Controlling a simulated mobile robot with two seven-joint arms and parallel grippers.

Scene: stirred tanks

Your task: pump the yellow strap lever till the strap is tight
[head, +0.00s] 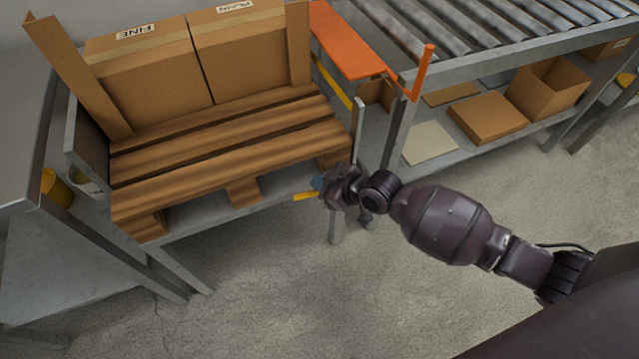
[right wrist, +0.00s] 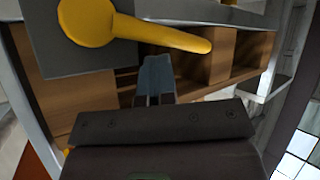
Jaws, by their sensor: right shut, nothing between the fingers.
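The yellow strap lever (head: 306,196) shows as a short piece beside my right gripper, at the front edge under the wooden pallet. In the right wrist view the lever (right wrist: 170,36) has a round hub on a dark grey plate (right wrist: 60,60), and its arm points right. My right gripper (head: 318,184) is shut and empty. In the right wrist view its bluish fingertips (right wrist: 156,68) are close to the lever's arm; I cannot tell whether they touch it. A yellow band (head: 332,80) runs beside the pallet's right end; I cannot tell whether it is the strap. My left gripper is out of view.
The pallet (head: 225,150) carries cardboard boxes (head: 150,75) on a grey metal stand. An orange plate and bar (head: 350,45) stand at its right. A roller conveyor (head: 490,25) with boxes on its lower shelf (head: 487,117) is beyond. The floor in front is clear.

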